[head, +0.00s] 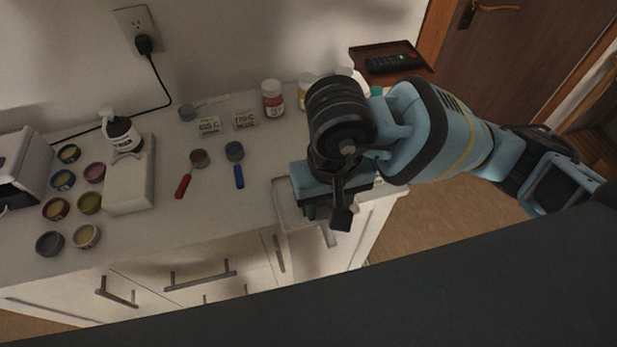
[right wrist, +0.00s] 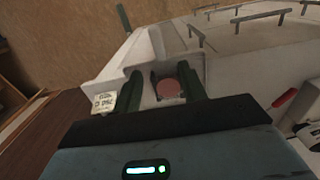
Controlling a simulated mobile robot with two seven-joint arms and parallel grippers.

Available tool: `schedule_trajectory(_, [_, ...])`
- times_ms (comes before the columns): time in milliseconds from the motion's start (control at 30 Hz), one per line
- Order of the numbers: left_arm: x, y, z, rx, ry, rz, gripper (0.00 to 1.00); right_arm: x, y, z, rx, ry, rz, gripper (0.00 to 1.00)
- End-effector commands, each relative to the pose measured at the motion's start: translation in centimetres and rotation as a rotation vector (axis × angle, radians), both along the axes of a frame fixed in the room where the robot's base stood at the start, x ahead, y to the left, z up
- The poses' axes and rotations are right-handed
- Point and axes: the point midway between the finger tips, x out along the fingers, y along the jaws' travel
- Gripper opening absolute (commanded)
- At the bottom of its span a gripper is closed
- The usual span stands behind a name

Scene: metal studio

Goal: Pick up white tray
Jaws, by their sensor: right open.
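The white tray (head: 281,207) lies at the right front corner of the counter in the head view, largely hidden under my right gripper (head: 324,212). That gripper points down over it. In the right wrist view my right gripper (right wrist: 160,88) is open, its two dark fingers apart over the pale tray area (right wrist: 108,72). A round pinkish item (right wrist: 169,88) shows between the fingers. I cannot tell whether the fingers touch the tray. My left gripper is not in view.
Several small paint pots (head: 90,203) stand at the left beside a white device (head: 128,185). A red-handled tool (head: 183,186) and a blue-handled tool (head: 239,176) lie mid-counter. A red-labelled jar (head: 272,98) stands at the back. Drawer handles (head: 200,275) stick out in front.

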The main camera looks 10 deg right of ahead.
Motion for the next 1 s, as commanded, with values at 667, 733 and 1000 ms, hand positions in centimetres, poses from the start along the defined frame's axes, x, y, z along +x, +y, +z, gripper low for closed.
schedule_trajectory(667, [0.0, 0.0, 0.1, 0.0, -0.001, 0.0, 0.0, 0.1, -0.1, -3.0, -0.006, -0.004, 0.001, 0.42])
schedule_trajectory(733, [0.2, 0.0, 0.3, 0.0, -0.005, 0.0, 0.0, 0.1, -0.1, -3.7, -0.006, -0.003, 0.0, 0.42])
schedule_trajectory(1000, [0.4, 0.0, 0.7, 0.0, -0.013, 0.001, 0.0, 0.2, 0.0, -7.3, -0.006, -0.003, 0.001, 0.42])
